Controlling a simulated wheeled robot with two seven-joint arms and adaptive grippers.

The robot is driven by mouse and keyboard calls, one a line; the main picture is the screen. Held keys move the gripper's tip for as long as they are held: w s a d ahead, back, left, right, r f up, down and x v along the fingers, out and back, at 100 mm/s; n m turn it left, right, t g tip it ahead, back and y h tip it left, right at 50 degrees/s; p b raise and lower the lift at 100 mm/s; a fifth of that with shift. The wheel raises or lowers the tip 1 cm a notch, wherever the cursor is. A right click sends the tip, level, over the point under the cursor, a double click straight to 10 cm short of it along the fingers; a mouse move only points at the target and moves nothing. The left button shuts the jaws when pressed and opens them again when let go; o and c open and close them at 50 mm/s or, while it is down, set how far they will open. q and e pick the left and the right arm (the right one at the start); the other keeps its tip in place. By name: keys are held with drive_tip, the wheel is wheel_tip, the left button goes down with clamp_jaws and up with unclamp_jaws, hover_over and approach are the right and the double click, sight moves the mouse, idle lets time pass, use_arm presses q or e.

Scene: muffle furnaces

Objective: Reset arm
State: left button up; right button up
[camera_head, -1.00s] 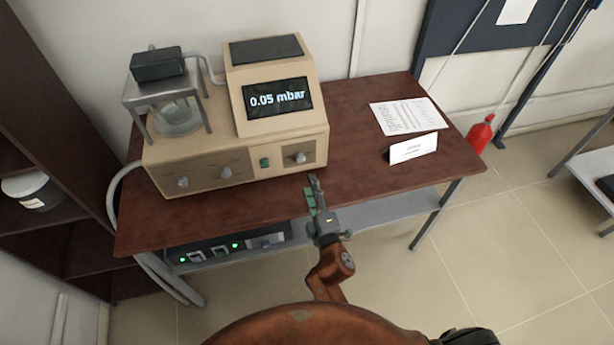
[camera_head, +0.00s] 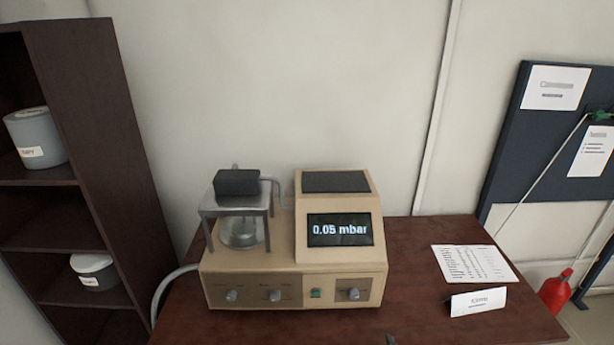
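A beige instrument (camera_head: 240,290) stands on the dark red-brown table (camera_head: 420,300). Its screen (camera_head: 340,230) reads 0.05 mbar. A glass vessel (camera_head: 240,232) sits under a metal frame (camera_head: 237,200) on its left part. Knobs and a green button (camera_head: 316,293) line its front. A small dark tip (camera_head: 390,340) shows at the bottom edge, right of the instrument's front; it looks like the end of my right gripper, but too little shows to tell its opening. My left gripper is out of view.
A dark shelf (camera_head: 100,150) with lidded containers stands at the left. A red extinguisher (camera_head: 556,292) and a dark board (camera_head: 545,150) are beyond. Bare wall is behind.

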drive_tip(key=s+d+f+m+g+h, duration=0.1)
drive_tip(key=s+d+f+m+g, duration=0.65)
drive_tip(key=s+d+f, duration=0.55)
drive_tip(key=s+f+m+g+y, duration=0.1)
drive_tip(key=s+f+m+g, duration=0.15)
drive_tip(key=s, duration=0.65)
drive_tip(key=s+f+m+g+y, duration=0.1)
drive_tip(key=s+f+m+g, duration=0.15)
drive_tip(key=s, duration=0.65)
wheel_tip(320, 180, down, 29)
drive_tip(key=s+a+n+g, duration=0.1)
drive_tip(key=s+a+g, duration=0.1)
drive_tip(key=s+f+y, duration=0.1)
drive_tip(key=s+f, duration=1.6)
drive_tip(key=s, duration=0.2)
drive_tip(key=shift+s+n+g, duration=0.35)
drive_tip(key=shift+n+g, duration=0.1)
